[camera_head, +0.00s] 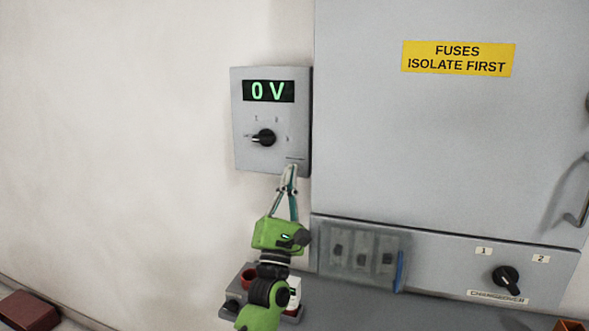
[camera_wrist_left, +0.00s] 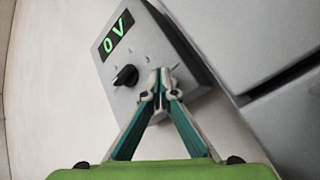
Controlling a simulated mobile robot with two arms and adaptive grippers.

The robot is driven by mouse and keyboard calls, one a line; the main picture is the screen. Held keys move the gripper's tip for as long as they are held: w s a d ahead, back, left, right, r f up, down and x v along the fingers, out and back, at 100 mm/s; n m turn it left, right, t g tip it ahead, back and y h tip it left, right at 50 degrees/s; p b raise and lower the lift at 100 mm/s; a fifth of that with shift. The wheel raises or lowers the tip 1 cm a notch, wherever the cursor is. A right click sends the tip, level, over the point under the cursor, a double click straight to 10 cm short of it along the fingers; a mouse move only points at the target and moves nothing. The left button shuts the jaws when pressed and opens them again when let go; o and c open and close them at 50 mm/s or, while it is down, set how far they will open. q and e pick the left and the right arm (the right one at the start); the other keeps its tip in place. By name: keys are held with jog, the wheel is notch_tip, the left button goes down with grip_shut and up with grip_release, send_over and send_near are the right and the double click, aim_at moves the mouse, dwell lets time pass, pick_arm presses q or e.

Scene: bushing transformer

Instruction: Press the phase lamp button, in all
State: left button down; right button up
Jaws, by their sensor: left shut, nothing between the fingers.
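A grey wall box (camera_head: 243,110) with a green "0 V" display (camera_head: 268,91) and a black rotary knob (camera_head: 264,138) hangs on the wall. My left gripper (camera_head: 291,168) is shut and empty, with its fingertips over the lower right part of the box face. In the left wrist view the fingertips (camera_wrist_left: 161,74) overlap the box to the right of the knob (camera_wrist_left: 125,76). I cannot tell whether they touch it. A small label sits just above the tips in the head view. The phase lamp button is not visible; the fingers may cover it. My right gripper is not in view.
A large grey cabinet (camera_head: 440,130) with a yellow fuse sign (camera_head: 458,58) stands close on the right. Its lower panel has a changeover knob (camera_head: 506,280). A small grey unit (camera_head: 232,308) lies below, partly behind my arm. The wall on the left is clear.

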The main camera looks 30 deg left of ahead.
pick_arm(q)
jog(key=shift+w, duration=0.1)
dwell(0.3)
jog(key=shift+w+a+b, duration=0.1)
jog(key=shift+w+b, duration=0.25)
jog(key=shift+w, duration=0.25)
dwell(0.5)
jog(key=shift+w+a+r+b, duration=0.1)
jog(key=shift+a+r+b, duration=0.1)
jog(key=shift+b, duration=0.25)
dwell(0.7)
jog(key=shift+d+f, duration=0.25)
jog(key=shift+s+d, duration=0.2)
jog(key=shift+s, duration=0.3)
